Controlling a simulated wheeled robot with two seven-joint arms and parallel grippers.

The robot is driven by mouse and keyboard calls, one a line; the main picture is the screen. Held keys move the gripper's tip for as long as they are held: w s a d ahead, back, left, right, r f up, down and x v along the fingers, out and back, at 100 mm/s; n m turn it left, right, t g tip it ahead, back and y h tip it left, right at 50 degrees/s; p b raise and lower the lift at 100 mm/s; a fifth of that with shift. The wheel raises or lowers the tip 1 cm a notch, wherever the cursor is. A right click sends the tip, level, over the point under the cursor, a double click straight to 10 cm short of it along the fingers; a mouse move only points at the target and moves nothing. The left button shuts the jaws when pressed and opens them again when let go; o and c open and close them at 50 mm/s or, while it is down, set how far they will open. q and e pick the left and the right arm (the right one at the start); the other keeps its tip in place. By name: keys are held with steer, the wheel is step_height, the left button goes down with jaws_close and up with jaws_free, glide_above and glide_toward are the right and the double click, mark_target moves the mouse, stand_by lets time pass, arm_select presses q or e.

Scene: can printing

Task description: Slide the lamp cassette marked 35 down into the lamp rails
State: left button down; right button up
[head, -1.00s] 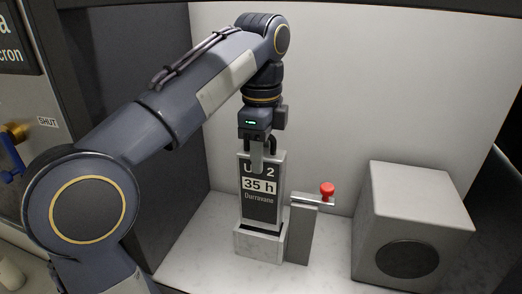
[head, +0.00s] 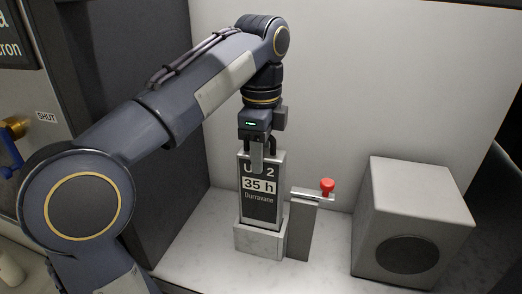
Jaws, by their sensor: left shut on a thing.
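The lamp cassette (head: 260,209) is a dark upright plate with a light frame, marked "35 h" and "Durravane". It stands upright with its lower end at the pale lamp rail base (head: 258,243); how deep it sits inside cannot be told. My left gripper (head: 257,163) points straight down from above and is shut on the top of the cassette, with a finger covering part of its upper lettering. My right gripper is not in view.
A grey post (head: 302,228) with a lever and red knob (head: 327,186) stands just right of the base. A grey box with a dark round face (head: 408,253) stands further right. A dark wall and a "SHUT" label (head: 47,117) are at left.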

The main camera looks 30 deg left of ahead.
arm_select(q)
steer(key=shift+f+b, duration=2.9)
steer(key=shift+f, duration=1.6)
steer(key=c, duration=0.8)
jaws_free()
steer(key=shift+c, duration=0.2)
steer(key=shift+r, duration=0.1)
step_height(320, 180, up, 8)
steer(key=p, duration=0.2)
glide_above(261, 187)
steer(key=w+a, duration=0.1)
steer(key=w, duration=0.1)
steer(key=shift+s, duration=0.1)
steer(key=shift+f, duration=0.2)
